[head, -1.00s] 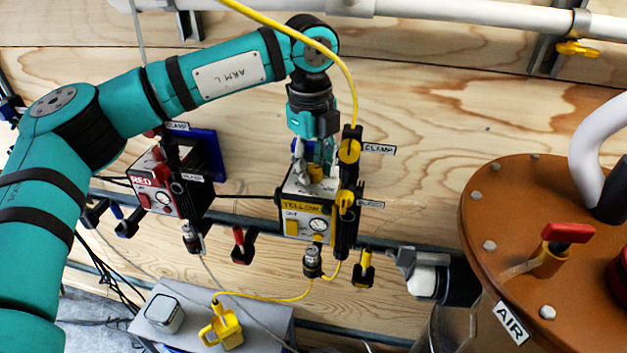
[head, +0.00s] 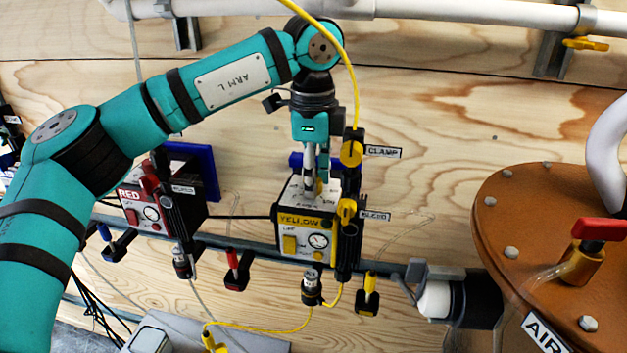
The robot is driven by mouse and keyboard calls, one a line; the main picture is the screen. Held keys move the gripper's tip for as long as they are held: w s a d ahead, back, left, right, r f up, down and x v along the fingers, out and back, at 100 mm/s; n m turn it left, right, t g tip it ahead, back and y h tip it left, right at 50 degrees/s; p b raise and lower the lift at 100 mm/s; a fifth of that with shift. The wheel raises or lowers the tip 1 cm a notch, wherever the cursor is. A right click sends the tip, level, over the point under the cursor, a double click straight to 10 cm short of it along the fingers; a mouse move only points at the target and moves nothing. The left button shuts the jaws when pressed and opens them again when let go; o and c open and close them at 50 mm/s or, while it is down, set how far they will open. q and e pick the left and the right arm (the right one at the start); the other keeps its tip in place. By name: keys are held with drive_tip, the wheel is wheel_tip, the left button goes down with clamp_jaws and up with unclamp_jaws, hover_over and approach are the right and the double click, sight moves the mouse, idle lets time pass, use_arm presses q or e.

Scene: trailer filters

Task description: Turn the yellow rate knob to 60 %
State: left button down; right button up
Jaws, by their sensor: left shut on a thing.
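The yellow pump box (head: 306,240) is mounted on the rail, with a yellow label, a yellow switch and a round gauge on its front. My left gripper (head: 315,185) points down onto the top of this box from above. It is shut on the yellow rate knob (head: 320,188), which is mostly hidden behind the fingers. Scale marks show on the box's top, but I cannot read the knob's setting. My right gripper is not in view.
The yellow clamp (head: 351,153) and yellow bleed valve (head: 346,210) stand right beside the box. A red pump box (head: 150,208) sits to the left. A brown tank lid (head: 510,220) with a red-handled valve (head: 598,229) is at right. A yellow hose hangs beside my wrist.

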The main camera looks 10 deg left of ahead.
use_arm(q)
drive_tip(key=shift+r, duration=0.1)
idle(0.3)
drive_tip(key=c, duration=1)
unclamp_jaws()
drive_tip(key=shift+o, duration=0.2)
